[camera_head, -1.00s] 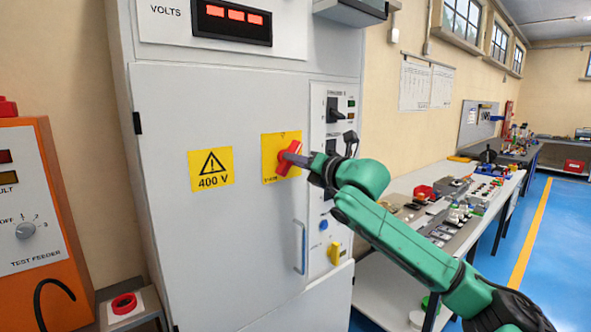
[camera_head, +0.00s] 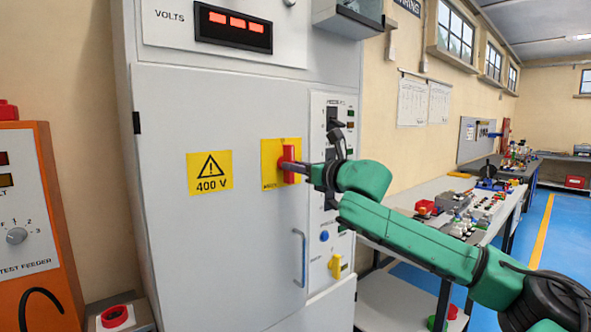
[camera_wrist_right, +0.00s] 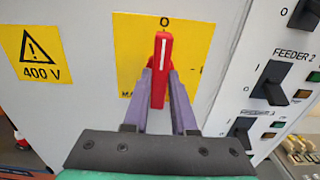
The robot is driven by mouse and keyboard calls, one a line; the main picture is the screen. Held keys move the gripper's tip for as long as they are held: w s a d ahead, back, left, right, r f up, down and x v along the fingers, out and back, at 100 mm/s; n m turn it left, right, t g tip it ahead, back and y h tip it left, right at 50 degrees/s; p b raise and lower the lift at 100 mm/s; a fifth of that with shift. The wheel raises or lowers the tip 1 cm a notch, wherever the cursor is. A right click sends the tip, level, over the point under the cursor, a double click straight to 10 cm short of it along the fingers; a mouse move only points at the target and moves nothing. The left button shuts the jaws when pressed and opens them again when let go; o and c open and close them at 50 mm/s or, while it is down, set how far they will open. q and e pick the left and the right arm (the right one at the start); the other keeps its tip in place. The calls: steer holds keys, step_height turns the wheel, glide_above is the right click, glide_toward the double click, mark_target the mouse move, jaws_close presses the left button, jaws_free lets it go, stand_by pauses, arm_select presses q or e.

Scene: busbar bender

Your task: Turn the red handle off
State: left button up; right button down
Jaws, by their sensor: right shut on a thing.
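The red handle (camera_head: 289,163) sits on a yellow plate (camera_head: 268,176) on the grey cabinet door in the head view. In the right wrist view the red handle (camera_wrist_right: 161,70) stands upright, its white line just below the "O" mark at the top of the yellow plate (camera_wrist_right: 125,50). My right gripper (camera_head: 297,166) comes in from the right, and its two fingers (camera_wrist_right: 160,85) are shut on the handle, one on each side. My left gripper is in neither view.
A yellow 400 V sign (camera_head: 210,172) is left of the handle, and a vertical door handle (camera_head: 300,257) is below. A panel of black feeder switches (camera_wrist_right: 270,84) is close on the right. An orange test feeder (camera_head: 35,230) stands at far left.

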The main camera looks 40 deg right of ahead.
steer(key=shift+r, duration=0.2)
steer(key=c, duration=0.8)
jaws_free()
steer(key=shift+o, duration=0.4)
steer(key=shift+f, duration=0.1)
steer(key=s+b, duration=1.2)
steer(key=s, duration=0.2)
steer(key=shift+s+a+b, duration=0.15)
steer(key=shift+s+b, duration=0.15)
steer(key=shift+b, duration=0.1)
